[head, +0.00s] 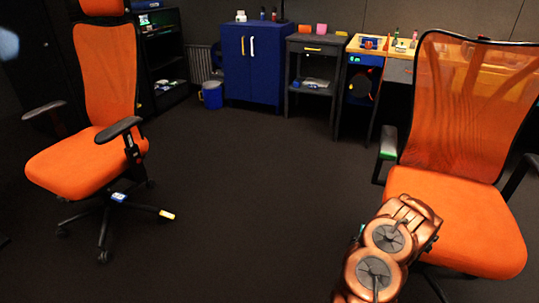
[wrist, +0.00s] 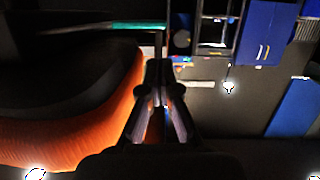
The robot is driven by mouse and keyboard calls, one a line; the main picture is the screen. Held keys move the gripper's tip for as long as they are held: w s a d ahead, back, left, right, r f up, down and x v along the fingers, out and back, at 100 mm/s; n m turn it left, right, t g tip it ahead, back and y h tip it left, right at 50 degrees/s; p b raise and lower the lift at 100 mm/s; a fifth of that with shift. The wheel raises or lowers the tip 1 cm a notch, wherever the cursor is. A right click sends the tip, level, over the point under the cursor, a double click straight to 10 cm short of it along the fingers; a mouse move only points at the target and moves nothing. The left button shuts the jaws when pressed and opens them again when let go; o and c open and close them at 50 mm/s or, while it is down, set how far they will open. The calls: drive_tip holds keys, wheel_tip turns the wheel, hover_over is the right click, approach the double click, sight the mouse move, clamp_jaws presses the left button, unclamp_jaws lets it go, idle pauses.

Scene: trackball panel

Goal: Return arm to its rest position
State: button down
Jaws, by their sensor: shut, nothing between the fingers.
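My gripper (wrist: 159,70) shows in the wrist view with its two fingers together, shut and empty. In the head view my copper-coloured arm (head: 388,238) rises from the bottom edge, right of centre, in front of the right orange chair. My fingers cannot be made out there. The right orange chair (head: 455,225) stands close beside and behind my arm. In the wrist view a large orange surface (wrist: 85,115), which looks like a chair seat, fills the left side near the fingers. I cannot tell the gap between them.
A second orange chair (head: 90,160) stands at the left. A blue cabinet (head: 252,62), a grey shelf unit (head: 316,48) and a wooden-topped desk (head: 376,50) line the back wall. A blue bin (head: 212,95) stands by the cabinet. The middle floor (head: 240,190) is clear.

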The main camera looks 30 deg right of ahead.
drive_tip(key=w+a+r+n+t+y+p, duration=0.1)
drive_tip(key=w+a+r+n+y+p, duration=0.45)
drive_tip(key=w+a+r, duration=0.8)
drive_tip(key=a+r+n+g+y+p, duration=0.25)
drive_tip(key=a+r+y+p, duration=0.45)
drive_tip(key=a+r, duration=0.95)
drive_tip(key=s+a+r+g+p, duration=0.3)
drive_tip(key=s+a+r+p, duration=0.1)
drive_tip(key=s+r, duration=0.6)
drive_tip(key=s+a+r+n+g+p, duration=0.1)
drive_tip(key=s+a+r+g+p, duration=0.2)
drive_tip(key=s+r, duration=0.8)
drive_tip(key=s+a+r+g+p, duration=0.3)
drive_tip(key=s+a+r+p, duration=0.4)
drive_tip(key=s, duration=0.8)
wheel_tip(320, 180, up, 4)
drive_tip(key=shift+s+a+f+n+g, duration=0.1)
drive_tip(key=shift+s+a+n+g, duration=0.25)
drive_tip(key=shift+a, duration=0.9)
drive_tip(key=shift+w, duration=0.1)
